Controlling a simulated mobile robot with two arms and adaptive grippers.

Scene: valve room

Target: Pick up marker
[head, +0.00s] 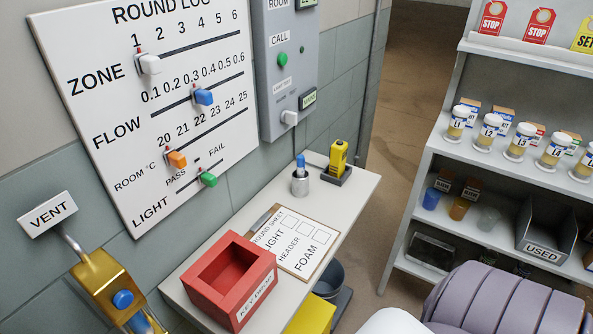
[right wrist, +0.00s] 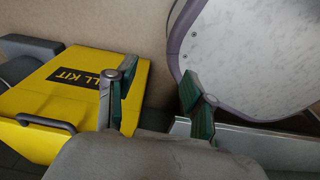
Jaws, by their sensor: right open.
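A marker (head: 300,162) with a blue top stands upright in a small silver cup (head: 300,185) on the narrow white shelf (head: 345,200) in the head view. Its lower part is hidden inside the cup. My right gripper (right wrist: 155,88) shows in the right wrist view, its two green-padded fingers spread apart with nothing between them. No gripper shows in the head view, and the marker does not show in the right wrist view. My left gripper is not in view.
A clipboard (head: 295,240), a red key drop box (head: 240,285) and a yellow device (head: 338,157) share the shelf with the cup. A sliding-knob board (head: 130,95) hangs behind. Racks with jars (head: 490,130) stand right. A yellow kit case (right wrist: 60,90) lies left in the wrist view.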

